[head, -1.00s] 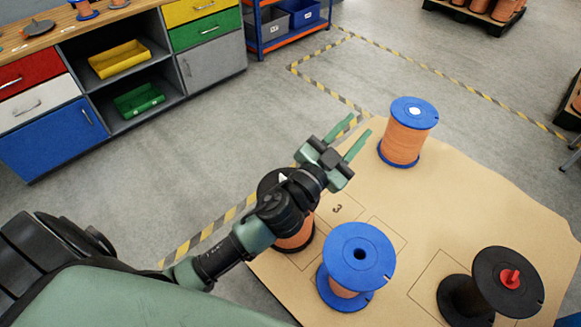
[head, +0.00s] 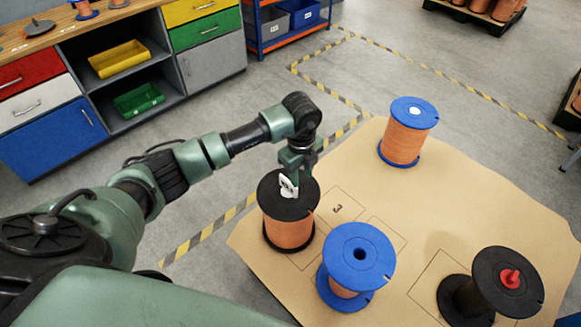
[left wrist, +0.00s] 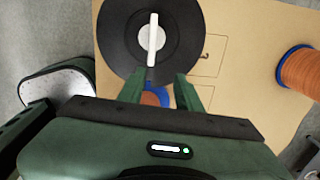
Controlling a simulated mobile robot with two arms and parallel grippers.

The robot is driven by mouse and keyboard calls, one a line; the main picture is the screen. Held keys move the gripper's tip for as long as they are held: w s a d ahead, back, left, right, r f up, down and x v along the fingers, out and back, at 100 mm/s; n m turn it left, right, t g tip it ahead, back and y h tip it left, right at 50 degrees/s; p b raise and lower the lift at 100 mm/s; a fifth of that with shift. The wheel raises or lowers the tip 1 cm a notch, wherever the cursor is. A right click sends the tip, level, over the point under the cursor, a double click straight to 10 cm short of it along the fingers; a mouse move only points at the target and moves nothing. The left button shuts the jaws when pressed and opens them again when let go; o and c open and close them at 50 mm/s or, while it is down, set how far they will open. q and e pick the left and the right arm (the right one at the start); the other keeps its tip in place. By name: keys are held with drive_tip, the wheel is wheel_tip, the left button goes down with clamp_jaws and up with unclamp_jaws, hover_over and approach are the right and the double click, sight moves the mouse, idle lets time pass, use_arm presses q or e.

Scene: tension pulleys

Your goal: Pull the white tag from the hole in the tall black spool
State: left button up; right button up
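The black spool (head: 274,206) wound with orange stands at the near left of the brown board. A white tag (head: 288,187) stands up from the hole in its top. In the left wrist view the tag (left wrist: 152,40) shows as a narrow white strip over the middle of the black disc (left wrist: 120,35). My left gripper (head: 299,172) points down over the spool, close behind the tag in the head view. In the left wrist view its two green fingers (left wrist: 160,78) are apart with nothing between them, and the tag lies ahead of their tips. My right gripper is not in view.
A blue spool (head: 359,250) with an open hole stands close to the right. A black spool with a red plug (head: 510,278) is at the far right, and a blue-ended orange spool (head: 408,135) is at the back. The board's middle (head: 420,215) is clear.

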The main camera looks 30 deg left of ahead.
sight(288, 181)
use_arm(q)
drive_tip(key=a, duration=0.1)
drive_tip(key=a+y, duration=0.1)
drive_tip(key=a, duration=0.1)
drive_tip(key=shift+a+r+n, duration=0.15)
drive_tip(key=shift+r+n, duration=0.15)
drive_tip(key=shift+n, duration=0.1)
drive_tip(key=shift+a+f, duration=0.15)
drive_tip(key=shift+f, duration=0.1)
drive_tip(key=f, duration=0.7)
drive_tip(key=shift+w+a+f, duration=0.1)
drive_tip(key=shift+w+a, duration=0.05)
drive_tip(key=shift+a, duration=0.2)
clamp_jaws()
